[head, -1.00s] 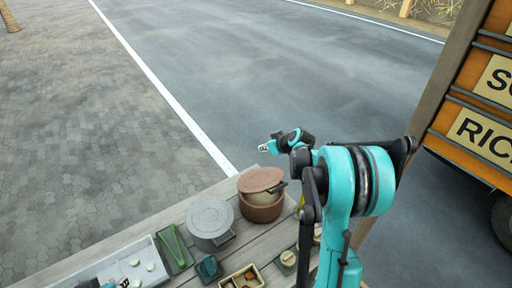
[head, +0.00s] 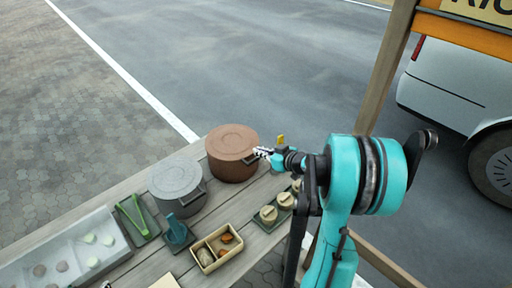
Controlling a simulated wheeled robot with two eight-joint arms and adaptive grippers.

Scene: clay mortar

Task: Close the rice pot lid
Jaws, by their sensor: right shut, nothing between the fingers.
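The brown rice pot (head: 232,166) stands on the wooden counter near its far edge. Its brown lid (head: 233,139) lies flat over the opening, and no contents show. My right gripper (head: 262,152) is shut and empty at the right side of the pot, close to the lid's rim and handle. I cannot tell whether it touches the pot. Only a small bit of my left gripper (head: 106,285) shows at the bottom edge; its fingers cannot be made out.
A grey lidded pot (head: 178,188) stands left of the brown pot. Green tongs (head: 132,216), a white tray (head: 62,238), a teal holder (head: 177,231), a divided wooden box (head: 217,247) and small round containers (head: 277,208) crowd the counter. A wooden post (head: 385,75) rises at right.

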